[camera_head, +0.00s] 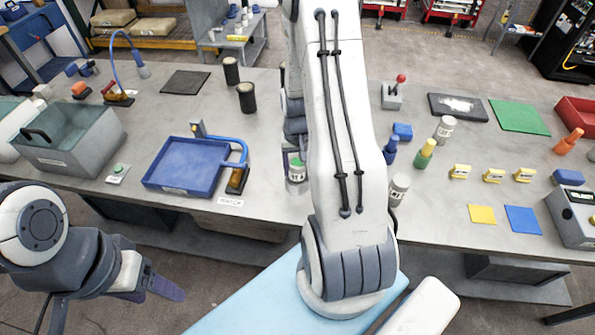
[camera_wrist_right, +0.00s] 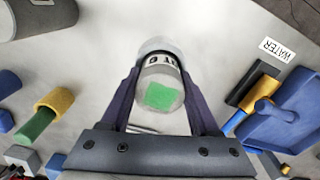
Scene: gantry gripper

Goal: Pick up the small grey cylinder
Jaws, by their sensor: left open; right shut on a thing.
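A small grey cylinder with a green square on its end (camera_wrist_right: 165,92) is between the two dark fingers of my right gripper (camera_wrist_right: 163,88) in the right wrist view. The fingers press on its sides. In the head view a grey cylinder with a green patch (camera_head: 296,172) shows beside my right arm, at the table's front edge. My arm hides most of the right gripper there. I cannot tell whether the cylinder is off the table. My left gripper (camera_head: 150,288) is open and empty, in front of the table at lower left.
The blue tray (camera_head: 165,187) and its WATER label (camera_wrist_right: 278,48) lie to the left of my right arm in the head view. Another grey cylinder (camera_head: 399,187) and a green-yellow peg (camera_head: 425,154) stand to the right. Black cylinders (camera_head: 247,98) stand behind the tray.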

